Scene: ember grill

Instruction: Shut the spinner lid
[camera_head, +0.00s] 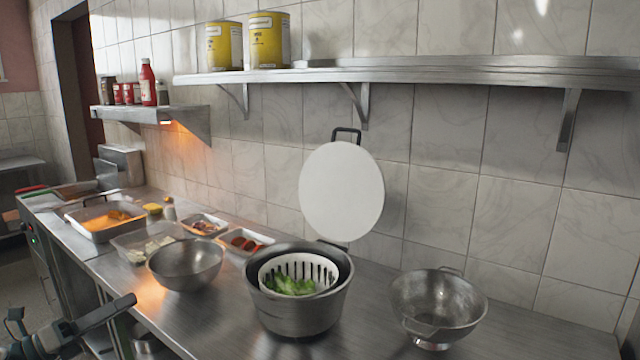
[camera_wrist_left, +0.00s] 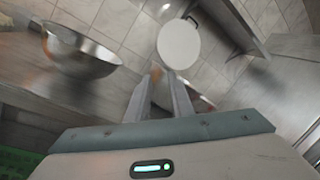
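The salad spinner (camera_head: 300,315) is a steel pot on the counter with a white slotted basket (camera_head: 262,272) inside, holding green leaves (camera_head: 292,286). Its round white lid (camera_head: 341,191) stands raised, near upright, behind the pot, with a black handle at its top. The lid also shows in the left wrist view (camera_wrist_left: 178,45). My left gripper (camera_head: 130,300) is low at the left in the head view, in front of the counter and well apart from the spinner. In the left wrist view its two fingers (camera_wrist_left: 160,85) are apart with nothing between them. My right gripper is out of view.
A steel bowl (camera_head: 187,264) stands left of the spinner and a colander (camera_head: 437,304) right of it. Food trays (camera_head: 100,232) line the left counter. A wall shelf (camera_head: 420,72) with yellow tins (camera_head: 268,42) runs above. A smaller shelf (camera_head: 185,113) holds bottles.

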